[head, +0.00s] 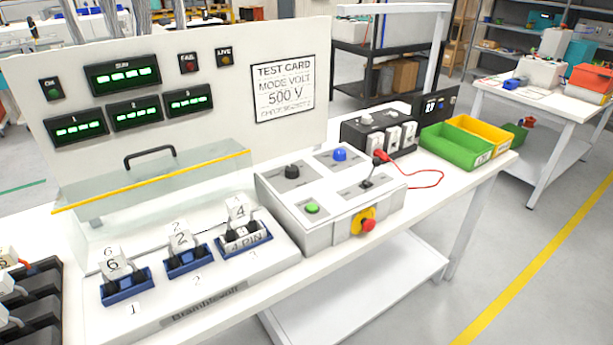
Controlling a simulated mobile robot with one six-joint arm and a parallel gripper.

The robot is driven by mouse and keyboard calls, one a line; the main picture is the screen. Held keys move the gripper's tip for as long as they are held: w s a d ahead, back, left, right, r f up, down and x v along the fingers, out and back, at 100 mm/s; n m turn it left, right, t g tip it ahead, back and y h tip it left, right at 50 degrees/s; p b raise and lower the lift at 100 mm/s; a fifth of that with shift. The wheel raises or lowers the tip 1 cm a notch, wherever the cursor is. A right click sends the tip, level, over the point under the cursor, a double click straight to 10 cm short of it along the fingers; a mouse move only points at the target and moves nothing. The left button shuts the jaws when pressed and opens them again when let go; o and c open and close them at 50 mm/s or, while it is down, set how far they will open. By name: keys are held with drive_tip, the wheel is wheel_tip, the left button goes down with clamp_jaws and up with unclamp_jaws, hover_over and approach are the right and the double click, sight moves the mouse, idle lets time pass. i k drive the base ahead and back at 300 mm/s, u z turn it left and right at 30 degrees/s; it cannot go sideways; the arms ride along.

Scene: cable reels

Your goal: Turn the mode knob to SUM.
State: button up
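A grey-white control box (330,206) stands on the bench in the head view, right of the centre. On its sloped top are a black knob (292,171) on a grey plate at the left rear and a blue knob (340,154) at the right rear. The markings around both knobs are too small to read, so I cannot tell which is the mode knob or where it points. A test card (284,88) on the upright panel reads MODE VOLT, 500 V. My gripper is not in view.
The box also carries a green button (312,208), a small black lever (367,183) and a red stop button (368,225). Left of it, a clear hinged cover (150,190) stands raised behind three numbered blue sockets (188,260). A red cable (425,172) and green bin (455,147) lie right.

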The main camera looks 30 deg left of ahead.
sight(291, 170)
drive_tip(key=z, duration=0.9)
drive_tip(key=k, duration=0.1)
drive_tip(key=u, duration=2.15)
drive_tip(key=k, duration=0.95)
drive_tip(key=z, duration=0.15)
drive_tip(key=i, duration=0.8)
